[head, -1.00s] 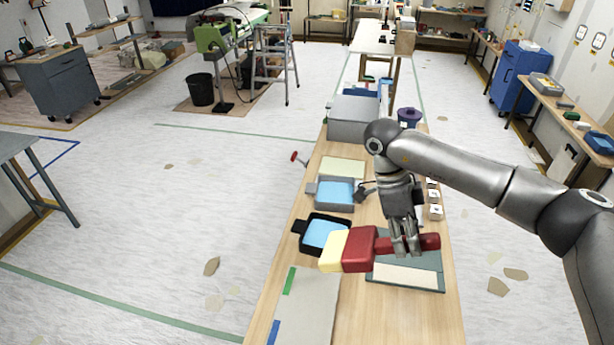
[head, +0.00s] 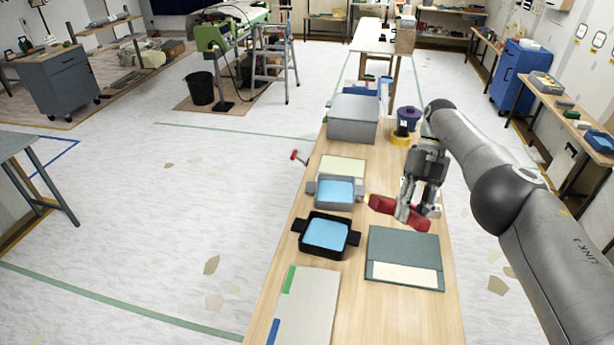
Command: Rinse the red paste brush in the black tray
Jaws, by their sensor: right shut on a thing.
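The red paste brush (head: 383,204) is in my right gripper (head: 411,215), which is shut on its handle. The brush is held above the table, to the right of the grey tray and behind the green-grey board. Its pale bristle end is mostly hidden from this angle; only a small light edge shows at its left. The black tray (head: 354,240) stands on the table, left of the board, with light blue water (head: 326,234) in it. The brush is apart from the black tray. My left gripper is not in view.
A grey tray (head: 312,188) with blue water stands behind the black tray. The green-grey board (head: 403,250) lies at right. A grey box (head: 353,118), a purple-lidded pot (head: 408,116) and a yellow ring (head: 401,140) are farther back. A long grey sheet (head: 308,310) lies at the front left.

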